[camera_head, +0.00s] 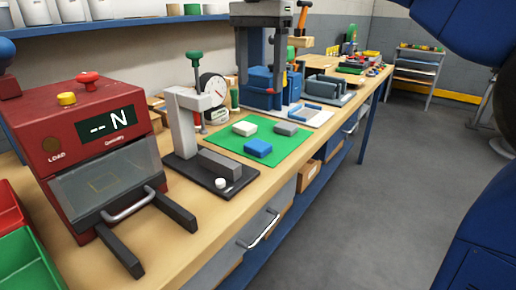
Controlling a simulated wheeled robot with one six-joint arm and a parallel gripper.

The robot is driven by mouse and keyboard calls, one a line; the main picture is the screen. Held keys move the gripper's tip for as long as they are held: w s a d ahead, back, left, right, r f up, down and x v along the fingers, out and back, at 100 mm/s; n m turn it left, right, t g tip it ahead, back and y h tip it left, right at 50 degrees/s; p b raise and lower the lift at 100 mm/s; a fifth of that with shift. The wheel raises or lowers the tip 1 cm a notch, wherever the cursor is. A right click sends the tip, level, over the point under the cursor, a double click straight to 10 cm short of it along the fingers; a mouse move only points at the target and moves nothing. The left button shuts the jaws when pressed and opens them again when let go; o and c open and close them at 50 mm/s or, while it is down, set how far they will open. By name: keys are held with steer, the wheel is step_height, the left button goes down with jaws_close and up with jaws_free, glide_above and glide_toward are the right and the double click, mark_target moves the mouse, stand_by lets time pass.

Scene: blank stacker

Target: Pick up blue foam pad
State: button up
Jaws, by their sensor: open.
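The blue foam pad (258,148) lies flat on a green mat (236,146) on the workbench. It is at the front part of the mat, closest to the bench's front edge. A white pad (245,128) and a grey pad (286,129) lie behind it on the same mat, apart from it. My gripper is not in view; only blue parts of my own body show at the right side.
Left of the mat stand a grey stand on a dark base (222,182), a dial gauge (213,86) and a red tester (95,140). A press (262,50) and a white tray (306,116) are behind the mat. The floor (345,200) in front is clear.

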glide_above(257, 145)
steer(key=f, duration=0.7)
steer(key=w+f, duration=0.1)
steer(key=f, duration=0.3)
steer(key=shift+d, duration=0.35)
steer(key=shift+s+a+f, duration=0.15)
steer(key=shift+s+f, duration=0.05)
steer(key=shift+f, duration=1.15)
steer(key=shift+s+a+f, duration=0.15)
steer(key=shift+f, duration=1.15)
steer(key=c, duration=1.1)
